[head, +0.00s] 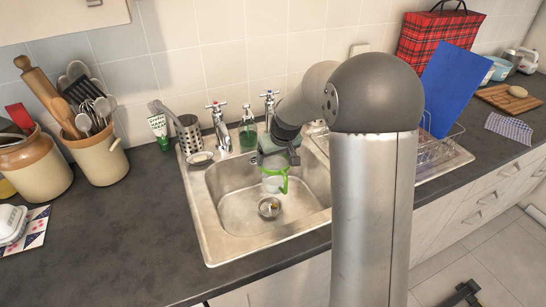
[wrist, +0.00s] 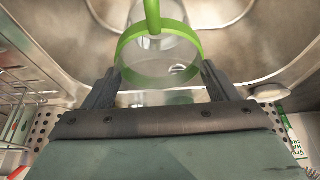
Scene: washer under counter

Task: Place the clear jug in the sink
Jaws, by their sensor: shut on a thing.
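The clear jug (head: 272,184) has a green rim and a green handle. It hangs within the sink basin (head: 225,185), toward the back, above the drain. My gripper (head: 276,165) reaches down over the basin and is shut on the jug's upper part. In the wrist view the two fingers of my gripper (wrist: 160,75) sit on either side of the jug's green rim (wrist: 158,81), and the handle points away from the gripper. The sink wall (wrist: 70,50) surrounds it there. I cannot tell whether the jug's base touches the sink floor.
Taps (head: 219,125), a green soap bottle (head: 248,132) and a metal cutlery holder (head: 188,133) stand behind the basin. A dish rack (head: 438,150) with a blue board (head: 452,85) is at right. A utensil crock (head: 96,152) is at left.

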